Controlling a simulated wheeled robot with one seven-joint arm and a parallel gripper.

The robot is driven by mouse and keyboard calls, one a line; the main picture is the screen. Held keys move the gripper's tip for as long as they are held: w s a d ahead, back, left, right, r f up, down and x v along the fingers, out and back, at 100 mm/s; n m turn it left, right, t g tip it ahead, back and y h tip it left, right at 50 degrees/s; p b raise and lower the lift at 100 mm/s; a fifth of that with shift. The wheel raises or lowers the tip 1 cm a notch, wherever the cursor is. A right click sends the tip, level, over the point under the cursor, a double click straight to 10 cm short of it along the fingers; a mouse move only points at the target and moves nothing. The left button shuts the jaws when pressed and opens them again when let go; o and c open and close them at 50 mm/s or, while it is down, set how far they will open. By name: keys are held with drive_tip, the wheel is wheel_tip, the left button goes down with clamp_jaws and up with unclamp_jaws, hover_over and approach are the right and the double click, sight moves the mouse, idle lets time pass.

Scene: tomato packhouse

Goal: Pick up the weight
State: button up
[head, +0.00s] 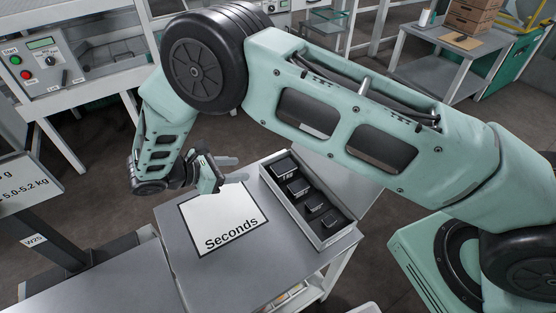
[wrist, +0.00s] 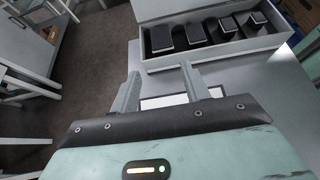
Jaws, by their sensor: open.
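Several black block-shaped weights stand in a row in a long open box (head: 329,238) on the grey table. The largest weight (head: 279,169) is at the far end, and the smallest weight (head: 331,219) is at the near end. In the wrist view the box (wrist: 222,51) lies beyond my fingers, with its weights (wrist: 195,32) in a row across it. My gripper (head: 234,169) is open and empty above the table, left of the box's far end. It also shows in the wrist view (wrist: 160,92), with its fingers apart and short of the box.
A white sheet marked "Seconds" (head: 222,216) lies on the grey table (head: 178,237) left of the box. A control panel (head: 43,64) stands at the back left. A side table (head: 440,72) with cardboard boxes (head: 472,17) stands at the back right.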

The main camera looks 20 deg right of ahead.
sight(282, 166)
drive_tip(key=p+x, duration=0.3)
drive_tip(key=x, duration=0.9)
drive_tip(key=shift+s+r, duration=0.1)
drive_tip(key=p+x, duration=0.1)
drive_tip(key=x, duration=0.3)
drive_tip(key=shift+d+r+p, duration=0.1)
drive_tip(key=shift+d+p, duration=0.1)
drive_tip(key=shift+p, duration=0.15)
drive_tip(key=shift+d+f, duration=0.35)
drive_tip(key=shift+d, duration=0.05)
drive_tip(key=shift+r, duration=0.1)
clamp_jaws()
